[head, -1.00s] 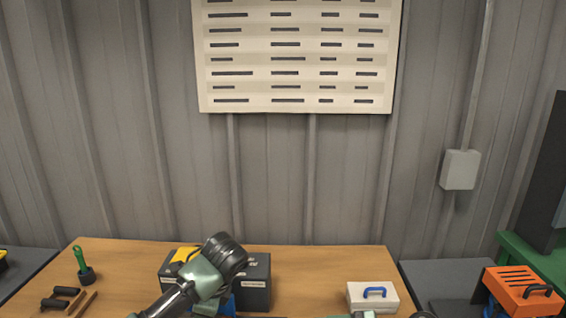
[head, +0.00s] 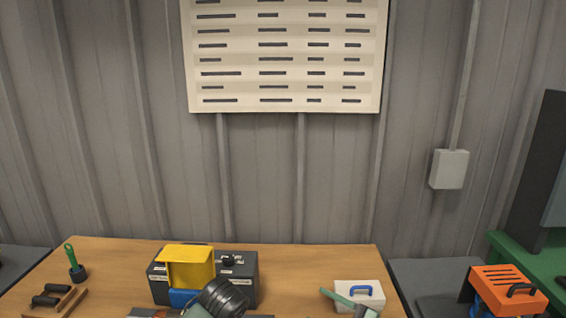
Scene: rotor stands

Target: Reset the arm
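A rounded black joint with a pale green link (head: 225,298) of one of my arms shows at the bottom edge, in front of the bins on the bench. I cannot make out fingers on it. A thin pale green bar with a grey end (head: 343,299) crosses the front of a white case. I cannot tell whether it is part of my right arm. Neither gripper's fingertips can be made out.
The wooden bench (head: 110,265) carries a yellow bin (head: 188,266), a blue bin (head: 184,297), a dark box (head: 238,266), a white case with blue handle (head: 372,292) and a green-handled tool (head: 72,262). An orange toolbox (head: 508,286) stands right.

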